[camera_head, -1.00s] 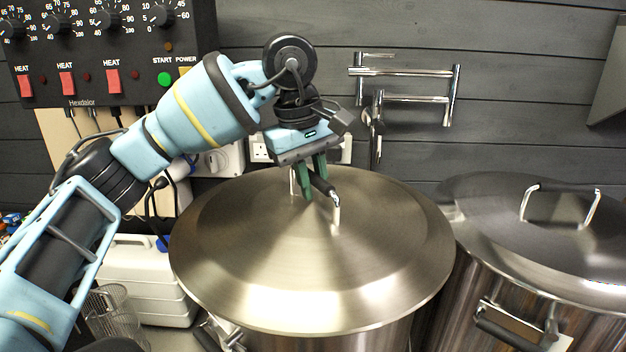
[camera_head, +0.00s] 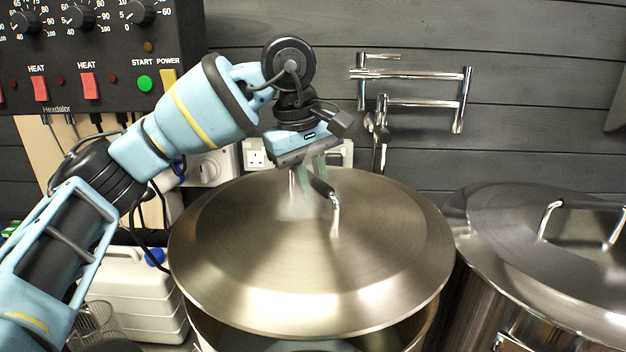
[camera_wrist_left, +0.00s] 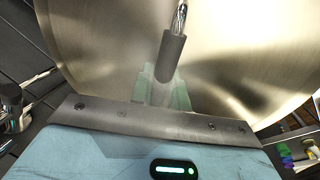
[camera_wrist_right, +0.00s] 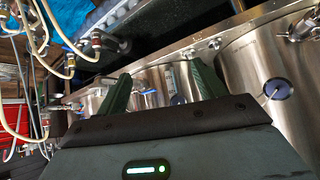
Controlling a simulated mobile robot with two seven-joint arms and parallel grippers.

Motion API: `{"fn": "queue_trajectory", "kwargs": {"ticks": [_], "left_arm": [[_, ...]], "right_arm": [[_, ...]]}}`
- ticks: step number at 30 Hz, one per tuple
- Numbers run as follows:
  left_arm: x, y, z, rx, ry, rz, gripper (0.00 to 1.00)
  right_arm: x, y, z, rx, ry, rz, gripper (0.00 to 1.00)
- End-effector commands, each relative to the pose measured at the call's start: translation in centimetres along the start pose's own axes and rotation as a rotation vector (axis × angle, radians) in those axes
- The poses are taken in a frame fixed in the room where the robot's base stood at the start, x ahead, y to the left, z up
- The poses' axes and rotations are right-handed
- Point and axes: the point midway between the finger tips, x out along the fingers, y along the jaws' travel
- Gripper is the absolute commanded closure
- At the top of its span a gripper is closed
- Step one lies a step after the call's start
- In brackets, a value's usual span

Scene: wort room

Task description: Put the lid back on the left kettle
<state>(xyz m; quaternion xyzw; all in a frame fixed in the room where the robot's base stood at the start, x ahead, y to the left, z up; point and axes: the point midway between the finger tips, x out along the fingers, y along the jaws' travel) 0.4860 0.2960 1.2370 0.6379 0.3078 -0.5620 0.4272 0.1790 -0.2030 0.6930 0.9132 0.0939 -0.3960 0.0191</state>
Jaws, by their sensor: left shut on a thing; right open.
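A dark gap and part of the kettle's rim show below the lid's front edge, so the lid sits apart from the rim there; the far rim is hidden. My left gripper (camera_head: 308,185) is shut on the lid's black-sleeved handle (camera_head: 323,187). In the left wrist view the handle (camera_wrist_left: 173,57) runs between the fingers, which are blurred by pale haze. My right gripper (camera_wrist_right: 162,85) is open and empty, seen only in the right wrist view.
A right kettle (camera_head: 485,250) with its lid on stands close beside. A folding tap (camera_head: 415,104) is on the wall behind. A control panel (camera_head: 110,50) hangs at upper left, above a white canister (camera_head: 135,295). Steel vessels (camera_wrist_right: 265,60) and hoses fill the right wrist view.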

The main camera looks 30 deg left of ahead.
Motion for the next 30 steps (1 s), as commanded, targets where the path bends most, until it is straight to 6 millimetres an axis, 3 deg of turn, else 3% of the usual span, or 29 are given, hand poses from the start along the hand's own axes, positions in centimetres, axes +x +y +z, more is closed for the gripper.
{"fn": "queue_trajectory", "kwargs": {"ticks": [18,30], "left_arm": [[5.3,-1.0,-0.1,-0.002,-0.002,0.002,1.00],[7.6,-1.5,0.0,-0.001,0.000,0.003,1.00]], "right_arm": [[0.9,-0.8,3.9,0.026,-0.066,-0.008,0.31],[1.5,-0.8,4.4,0.024,-0.071,-0.011,0.31]]}}
